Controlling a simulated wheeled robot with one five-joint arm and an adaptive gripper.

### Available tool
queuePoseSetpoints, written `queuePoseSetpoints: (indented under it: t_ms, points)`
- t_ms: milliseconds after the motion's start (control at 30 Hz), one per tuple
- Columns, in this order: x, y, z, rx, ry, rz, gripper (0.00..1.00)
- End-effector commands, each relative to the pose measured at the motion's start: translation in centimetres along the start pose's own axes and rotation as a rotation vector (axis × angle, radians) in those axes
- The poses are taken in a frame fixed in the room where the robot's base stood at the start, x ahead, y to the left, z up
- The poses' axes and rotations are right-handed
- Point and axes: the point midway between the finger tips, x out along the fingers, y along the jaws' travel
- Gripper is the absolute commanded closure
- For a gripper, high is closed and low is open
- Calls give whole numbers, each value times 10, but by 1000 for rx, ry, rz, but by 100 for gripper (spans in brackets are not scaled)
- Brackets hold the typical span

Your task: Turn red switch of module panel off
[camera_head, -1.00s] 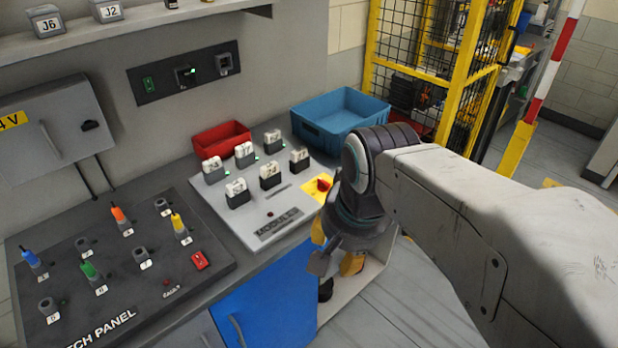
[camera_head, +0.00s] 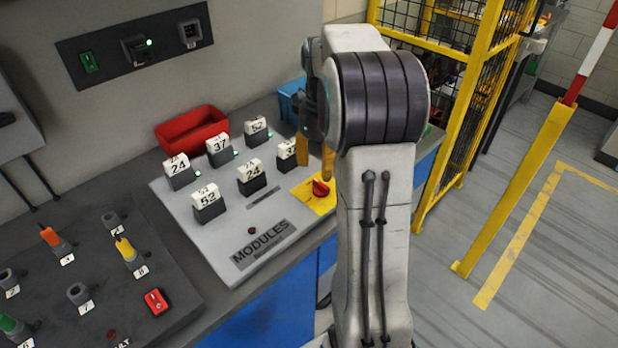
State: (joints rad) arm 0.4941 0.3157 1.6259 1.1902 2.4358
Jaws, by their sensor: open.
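The module panel (camera_head: 215,237) is a light grey sloped board labelled MODULES. Its red switch (camera_head: 320,187) is a rotary knob on a yellow plate at the panel's right end. My gripper (camera_head: 316,160) is open, with its orange-yellow fingers pointing down just above and behind the switch in the picture. I cannot tell whether a finger touches the knob, and the exact depth between them is unclear. My wrist and arm stand just right of the switch and hide part of the gripper. Which way the knob is turned is hard to read.
Several numbered white-topped modules (camera_head: 207,199) stand on the panel, one close beside my fingers. A red bin (camera_head: 192,131) and a mostly hidden blue bin (camera_head: 291,100) stand behind. A dark patch panel (camera_head: 140,290) with its own red switch (camera_head: 156,301) lies left. A yellow fence (camera_head: 470,110) is at right.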

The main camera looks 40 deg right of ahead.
Motion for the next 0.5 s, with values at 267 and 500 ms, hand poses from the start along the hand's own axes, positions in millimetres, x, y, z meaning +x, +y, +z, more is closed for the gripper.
queuePoseSetpoints:
  t_ms: [267, 500]
  points:
    - [24, -7, 0, 77, 10, 8, 52]
    - [54, -6, 0, 74, 10, 8, 52]
